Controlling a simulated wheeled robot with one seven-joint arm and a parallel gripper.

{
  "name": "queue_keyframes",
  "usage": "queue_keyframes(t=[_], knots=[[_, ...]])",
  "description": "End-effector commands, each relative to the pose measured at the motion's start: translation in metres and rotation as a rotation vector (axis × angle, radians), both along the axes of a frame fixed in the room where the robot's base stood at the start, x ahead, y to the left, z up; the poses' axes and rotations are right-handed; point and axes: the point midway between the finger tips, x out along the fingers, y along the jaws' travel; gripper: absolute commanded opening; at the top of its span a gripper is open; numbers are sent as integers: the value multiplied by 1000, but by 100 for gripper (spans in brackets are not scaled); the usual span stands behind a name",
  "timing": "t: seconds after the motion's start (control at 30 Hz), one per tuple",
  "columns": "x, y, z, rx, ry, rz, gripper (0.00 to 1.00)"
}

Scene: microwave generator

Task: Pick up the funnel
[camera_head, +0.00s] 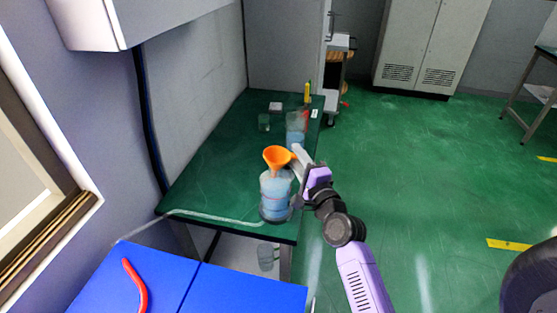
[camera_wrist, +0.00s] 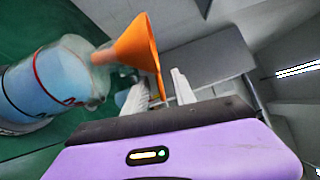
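The orange funnel (camera_head: 277,158) stands with its stem down in the mouth of a clear bottle of blue liquid (camera_head: 275,195), near the table's front right corner. In the wrist view the funnel (camera_wrist: 135,45) and the bottle (camera_wrist: 50,80) lie sideways at the left. My gripper (camera_head: 298,154) reaches in from the right, at the funnel's rim. In the wrist view its pale fingers (camera_wrist: 158,88) are apart, with the rim's edge reaching between them. A gap shows beside the right finger. Whether the left finger touches the funnel cannot be told.
A second container with blue liquid (camera_head: 296,130) stands behind the funnel on the green table (camera_head: 215,170). A small clear beaker (camera_head: 264,122) and a yellow item (camera_head: 307,92) are farther back. A blue surface (camera_head: 200,290) with a red curved object (camera_head: 135,285) is in front. The table's left half is mostly clear.

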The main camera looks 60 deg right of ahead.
Motion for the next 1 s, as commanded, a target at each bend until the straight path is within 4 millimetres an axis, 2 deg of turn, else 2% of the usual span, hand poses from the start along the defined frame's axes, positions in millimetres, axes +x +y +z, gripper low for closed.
queue_keyframes(t=[0.33,0.63,0.67,0.8,1.0], knots=[[36,-26,4,-2,1,0,32],[41,-29,3,-2,3,0,32],[41,-29,3,-2,3,0,30],[40,-29,3,-2,3,0,2],[40,-29,3,-2,3,0,0]])
